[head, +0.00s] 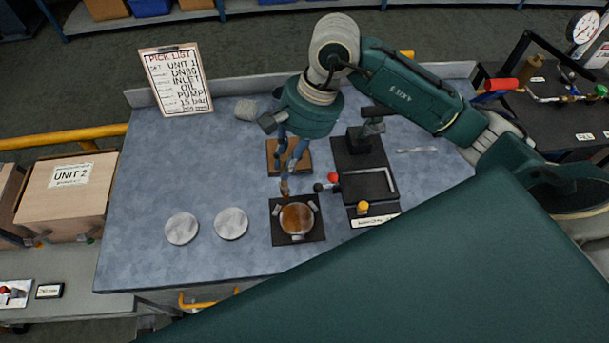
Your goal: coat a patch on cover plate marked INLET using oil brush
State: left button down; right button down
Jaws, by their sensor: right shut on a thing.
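My right gripper (290,163) hangs over the middle of the workbench, its fingers shut on the oil brush (285,187). Only a small brown end of the brush shows below the fingers; the rest is hidden. Two grey round plates, a left one (181,228) and a right one (230,223), lie flat on the bench. No INLET marking is readable on any disc. My left gripper is not in view.
A pick list board (176,78) stands at the back left. A brown block (272,156) lies under the gripper. A black fixture (366,186) with a red knob stands to the right. The workbench (140,190) is clear at left. My green arm covers the lower right.

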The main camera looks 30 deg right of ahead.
aim_at(284, 154)
jog(key=shift+s+r, duration=0.15)
jog(key=shift+r, duration=0.55)
jog(key=shift+r+p, duration=0.4)
jog(key=shift+r, duration=0.3)
jog(key=shift+w+r+p, duration=0.2)
jog(key=shift+r+p, duration=0.1)
jog(key=shift+r, duration=0.35)
jog(key=shift+s+r, duration=0.1)
jog(key=shift+r, duration=0.3)
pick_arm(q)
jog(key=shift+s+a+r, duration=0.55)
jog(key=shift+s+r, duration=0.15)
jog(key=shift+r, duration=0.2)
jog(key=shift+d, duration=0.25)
